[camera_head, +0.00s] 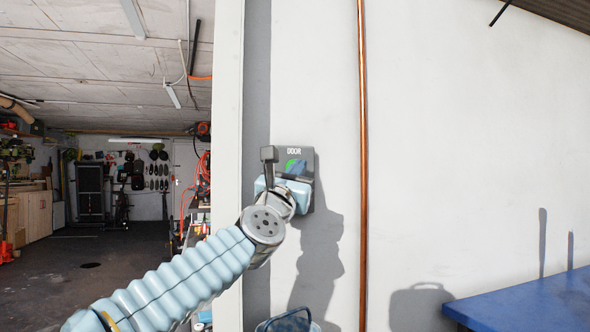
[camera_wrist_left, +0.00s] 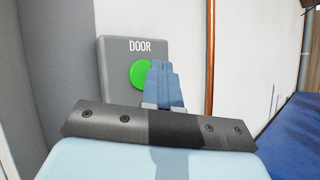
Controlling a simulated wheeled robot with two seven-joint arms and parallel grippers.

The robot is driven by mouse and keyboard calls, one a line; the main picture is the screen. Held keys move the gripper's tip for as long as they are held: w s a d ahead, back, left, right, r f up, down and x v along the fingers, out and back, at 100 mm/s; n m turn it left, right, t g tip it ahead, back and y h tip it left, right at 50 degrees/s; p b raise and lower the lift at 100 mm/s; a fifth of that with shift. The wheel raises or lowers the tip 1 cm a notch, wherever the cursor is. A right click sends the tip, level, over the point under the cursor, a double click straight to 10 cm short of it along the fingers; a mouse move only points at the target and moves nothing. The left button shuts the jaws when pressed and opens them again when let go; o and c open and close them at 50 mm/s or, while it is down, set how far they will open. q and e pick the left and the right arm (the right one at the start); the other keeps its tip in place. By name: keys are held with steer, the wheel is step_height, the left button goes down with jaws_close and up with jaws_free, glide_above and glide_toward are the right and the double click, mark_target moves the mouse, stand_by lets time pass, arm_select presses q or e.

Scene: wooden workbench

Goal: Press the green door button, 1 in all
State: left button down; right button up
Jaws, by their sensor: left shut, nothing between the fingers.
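The green door button (camera_head: 291,164) is a round green disc on a grey wall box (camera_head: 306,153) labelled "DOOR". In the head view it is mostly hidden behind my left gripper (camera_head: 297,168). In the left wrist view the green button (camera_wrist_left: 140,74) shows on the grey box (camera_wrist_left: 112,68), its right part covered by my shut fingers. My left gripper (camera_wrist_left: 160,66) is shut and empty, its fingertips in front of the button's right side. I cannot tell whether the fingertips touch the button. My right gripper is not in view.
A copper pipe (camera_head: 363,200) runs down the white wall right of the box. A blue tabletop (camera_head: 530,302) stands at the lower right. A pale post (camera_head: 228,130) edges an open garage room at the left. The wall right of the pipe is bare.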

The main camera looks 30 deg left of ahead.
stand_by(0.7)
arm_select(q)
steer(key=shift+w+a, duration=0.25)
steer(key=shift+a, duration=0.05)
